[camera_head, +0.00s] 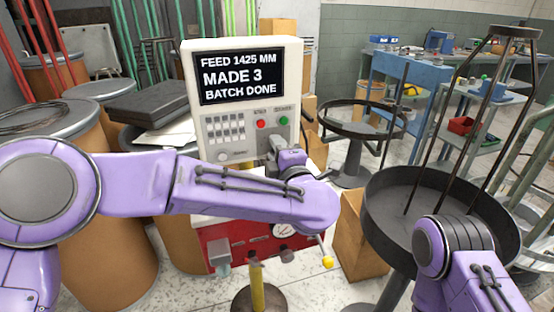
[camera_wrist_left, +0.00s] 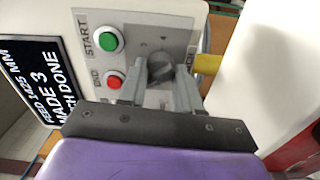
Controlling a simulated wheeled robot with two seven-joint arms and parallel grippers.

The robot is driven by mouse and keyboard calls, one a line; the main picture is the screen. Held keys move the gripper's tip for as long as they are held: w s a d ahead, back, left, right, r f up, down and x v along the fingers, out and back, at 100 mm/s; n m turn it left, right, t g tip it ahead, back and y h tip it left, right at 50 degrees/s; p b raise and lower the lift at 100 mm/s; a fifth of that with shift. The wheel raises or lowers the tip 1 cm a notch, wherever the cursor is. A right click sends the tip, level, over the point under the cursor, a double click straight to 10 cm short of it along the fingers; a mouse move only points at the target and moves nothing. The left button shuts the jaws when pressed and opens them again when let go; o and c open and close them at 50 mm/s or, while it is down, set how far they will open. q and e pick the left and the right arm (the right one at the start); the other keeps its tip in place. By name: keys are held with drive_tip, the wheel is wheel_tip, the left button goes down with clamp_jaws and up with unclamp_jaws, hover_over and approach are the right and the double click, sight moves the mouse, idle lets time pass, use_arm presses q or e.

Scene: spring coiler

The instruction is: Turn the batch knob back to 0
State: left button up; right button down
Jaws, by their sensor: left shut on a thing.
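The batch knob (camera_wrist_left: 160,67) is a dark grey round knob on a light grey plate in the left wrist view. The plate's lettering is partly hidden, and I cannot read which mark the knob points to. My left gripper (camera_wrist_left: 160,88) is shut on the knob, one finger on each side. In the head view my left gripper (camera_head: 280,150) is at the lower right of the control box (camera_head: 190,70) and hides the knob. The screen (camera_head: 240,76) reads FEED 1425 MM, MADE 3, BATCH DONE. My right arm shows at the lower right; its gripper is out of view.
A red button (camera_head: 261,124) and a green button (camera_head: 284,120) sit just above my left gripper. A red machine base (camera_head: 225,240) with a yellow-tipped lever (camera_head: 328,262) is below my left arm. A dark round tray stand (camera_head: 385,225) stands to the right.

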use_arm(q)
drive_tip(key=shift+f+n+b, duration=0.15)
drive_tip(key=shift+n+b, duration=2.2)
drive_tip(key=shift+n, duration=0.15)
drive_tip(key=shift+f+n+b, duration=0.1)
drive_tip(key=shift+n+b, duration=2.2)
drive_tip(key=shift+n, duration=0.2)
drive_tip(key=o, duration=1)
drive_tip(key=shift+r, duration=0.1)
drive_tip(key=b+v, duration=0.1)
drive_tip(key=v, duration=0.9)
drive_tip(key=shift+s+d, duration=0.15)
drive_tip(key=shift+s, duration=0.15)
